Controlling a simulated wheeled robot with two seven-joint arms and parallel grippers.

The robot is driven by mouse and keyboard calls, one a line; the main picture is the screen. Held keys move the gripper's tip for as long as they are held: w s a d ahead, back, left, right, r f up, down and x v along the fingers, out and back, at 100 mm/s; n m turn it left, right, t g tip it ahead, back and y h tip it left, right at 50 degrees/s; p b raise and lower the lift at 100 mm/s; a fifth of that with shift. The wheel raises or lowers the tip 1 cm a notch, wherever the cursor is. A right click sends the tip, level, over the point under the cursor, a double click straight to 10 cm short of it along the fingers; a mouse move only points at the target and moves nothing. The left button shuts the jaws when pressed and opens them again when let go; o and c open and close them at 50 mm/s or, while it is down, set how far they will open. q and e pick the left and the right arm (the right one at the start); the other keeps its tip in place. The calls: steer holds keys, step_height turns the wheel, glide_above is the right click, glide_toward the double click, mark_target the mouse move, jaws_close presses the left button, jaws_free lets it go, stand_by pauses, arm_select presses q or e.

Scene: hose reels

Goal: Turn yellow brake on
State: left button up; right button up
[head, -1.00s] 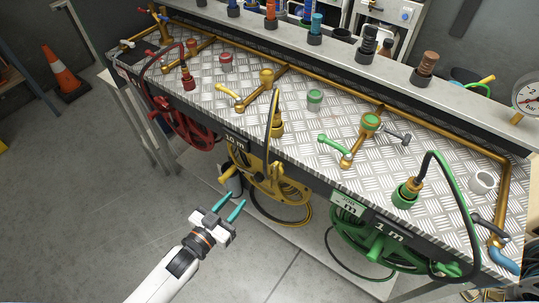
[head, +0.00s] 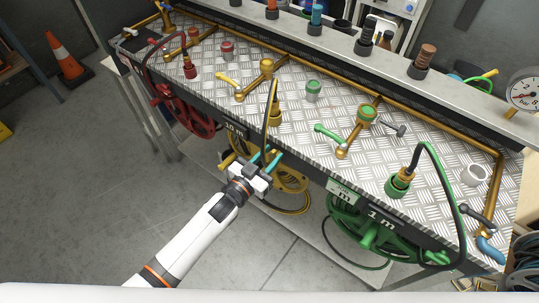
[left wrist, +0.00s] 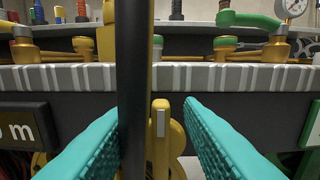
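The yellow hose reel (head: 292,180) hangs under the front edge of the bench, partly hidden behind my left gripper (head: 263,160). The gripper is open and empty, its teal fingers pointing at the reel just below the bench edge. In the left wrist view, an upright yellow lever with a grey strip (left wrist: 160,130), perhaps the yellow brake, shows between the spread fingers. A dark hose (left wrist: 132,90) runs vertically just left of the lever, nearer the camera. Contact between fingers and lever cannot be told. My right gripper is not in view.
The red reel (head: 185,112) hangs to the left and the green reel (head: 372,238) to the right. Brass pipes, valves and a yellow valve handle (head: 227,79) sit on the metal bench top. The floor (head: 80,190) at left is clear; an orange cone (head: 66,62) stands farther back.

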arm_select(q)
jaws_close()
